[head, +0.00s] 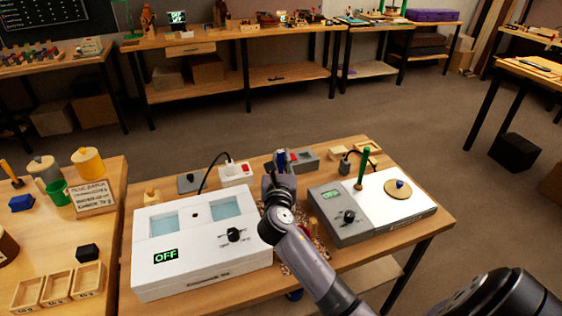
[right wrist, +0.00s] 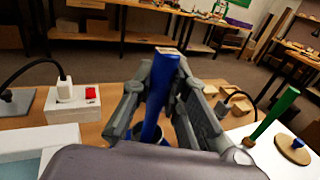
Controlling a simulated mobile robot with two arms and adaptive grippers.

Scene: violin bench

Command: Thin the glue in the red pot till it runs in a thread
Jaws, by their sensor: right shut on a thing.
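My right gripper (head: 279,176) is over the middle of the bench, between the white two-well bath (head: 200,250) and the grey unit (head: 372,218). It is shut on a blue handle (right wrist: 167,75) with a pale tan end, which stands nearly upright between the fingers in the right wrist view. A round pale rim with blue shows around the handle's lower part; what it belongs to is mostly hidden by the gripper. A small red thing (head: 292,156) shows just behind the gripper; I cannot tell whether it is the red pot. No glue is visible. My left gripper is not in view.
The bath display reads OFF. A white socket box (head: 235,175) stands behind it. The left bench holds a green mug (head: 57,192), a yellow-lidded pot and wooden trays.

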